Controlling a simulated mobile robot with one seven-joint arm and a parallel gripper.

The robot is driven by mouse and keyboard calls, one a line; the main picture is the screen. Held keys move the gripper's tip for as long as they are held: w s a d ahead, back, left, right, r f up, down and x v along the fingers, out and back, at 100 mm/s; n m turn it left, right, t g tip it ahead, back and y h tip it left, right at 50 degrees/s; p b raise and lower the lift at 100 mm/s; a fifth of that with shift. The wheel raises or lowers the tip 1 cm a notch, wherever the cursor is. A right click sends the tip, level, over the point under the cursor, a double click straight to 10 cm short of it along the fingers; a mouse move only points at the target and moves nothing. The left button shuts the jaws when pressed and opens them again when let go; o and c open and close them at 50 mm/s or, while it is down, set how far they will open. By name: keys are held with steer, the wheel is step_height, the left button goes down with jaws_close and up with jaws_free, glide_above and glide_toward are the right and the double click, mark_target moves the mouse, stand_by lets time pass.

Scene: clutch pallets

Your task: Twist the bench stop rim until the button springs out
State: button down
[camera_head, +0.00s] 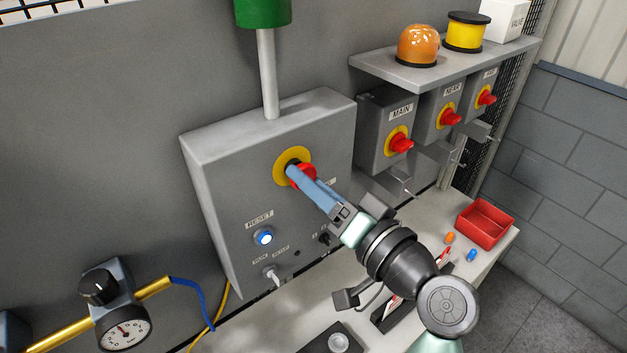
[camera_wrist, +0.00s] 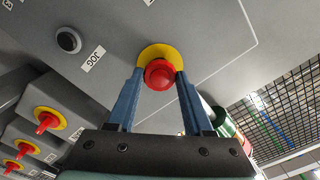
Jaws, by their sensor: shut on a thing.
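The bench stop is a red mushroom button (camera_head: 305,174) on a yellow disc (camera_head: 284,163), on the front of a grey control box (camera_head: 225,180). In the wrist view the red button (camera_wrist: 159,74) sits between my two blue fingers, with the yellow backing (camera_wrist: 153,51) behind it. My gripper (camera_head: 294,174) is shut on the red button's rim, one finger on each side; it also shows in the wrist view (camera_wrist: 158,77). I cannot tell whether the button is pressed in or out.
The box also carries a lit blue reset button (camera_head: 263,237) and a selector switch (camera_head: 271,273). Three switch boxes with red knobs, one marked MAIN (camera_head: 399,143), hang to the right under a shelf (camera_head: 375,68). A red bin (camera_head: 485,224) stands on the bench.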

stand_by(0.4)
steer(key=shift+c, duration=1.4)
jaws_free()
steer(key=shift+w+a, duration=0.1)
steer(key=b+v, duration=0.5)
steer(key=v, duration=0.8)
